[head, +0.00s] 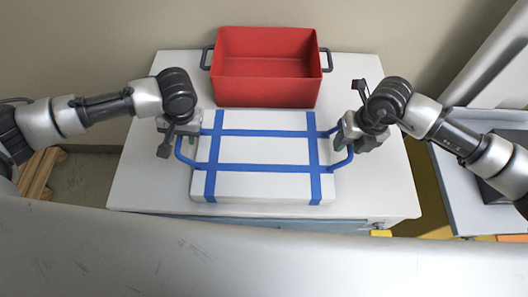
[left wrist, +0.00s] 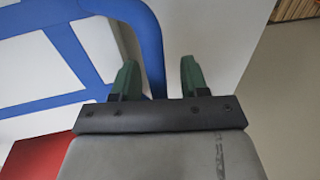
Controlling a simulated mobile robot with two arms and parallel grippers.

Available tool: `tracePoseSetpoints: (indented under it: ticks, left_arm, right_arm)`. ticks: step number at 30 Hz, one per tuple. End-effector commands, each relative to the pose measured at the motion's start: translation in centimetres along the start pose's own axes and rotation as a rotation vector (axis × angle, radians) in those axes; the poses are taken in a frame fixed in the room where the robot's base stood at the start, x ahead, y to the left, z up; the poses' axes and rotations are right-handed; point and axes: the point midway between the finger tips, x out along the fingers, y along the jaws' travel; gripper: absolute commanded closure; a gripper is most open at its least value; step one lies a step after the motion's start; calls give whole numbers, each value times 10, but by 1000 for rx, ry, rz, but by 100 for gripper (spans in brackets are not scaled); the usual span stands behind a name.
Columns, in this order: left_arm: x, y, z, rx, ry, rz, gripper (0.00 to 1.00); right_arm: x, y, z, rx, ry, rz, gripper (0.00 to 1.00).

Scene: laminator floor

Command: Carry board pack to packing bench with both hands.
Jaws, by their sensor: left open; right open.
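The board pack (head: 262,184) is a flat white block with blue straps and a blue loop handle at each end. It lies flat on a white-topped bench (head: 140,180). My left gripper (head: 181,136) is at the left handle (head: 184,158). In the left wrist view the open green fingers of my left gripper (left wrist: 158,78) stand on either side of the blue handle (left wrist: 148,45), not closed on it. My right gripper (head: 346,138) is at the right handle (head: 341,163); its fingers are partly hidden, and it is open.
A red bin (head: 266,88) with dark side handles stands behind the pack on the same bench. A grey machine or table (head: 465,185) stands to the right, with yellow below it. A wooden pallet (head: 38,172) lies on the floor at left. The wall is close behind.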

Motion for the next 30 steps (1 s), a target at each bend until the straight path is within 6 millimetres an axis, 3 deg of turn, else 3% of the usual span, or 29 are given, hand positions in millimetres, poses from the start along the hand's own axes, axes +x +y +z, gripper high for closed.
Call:
tracePoseSetpoints:
  ticks: [9, 18, 30]
  left_arm:
    - [2, 0, 0, 1, 0, 1, 56]
    - [2, 0, 0, 1, 0, 1, 100]
    - [2, 0, 0, 1, 0, 1, 100]
  right_arm:
    - [2, 0, 0, 0, 0, -1, 57]
    - [2, 0, 0, 0, 0, -1, 100]
    - [2, 0, 0, 0, 0, -1, 100]
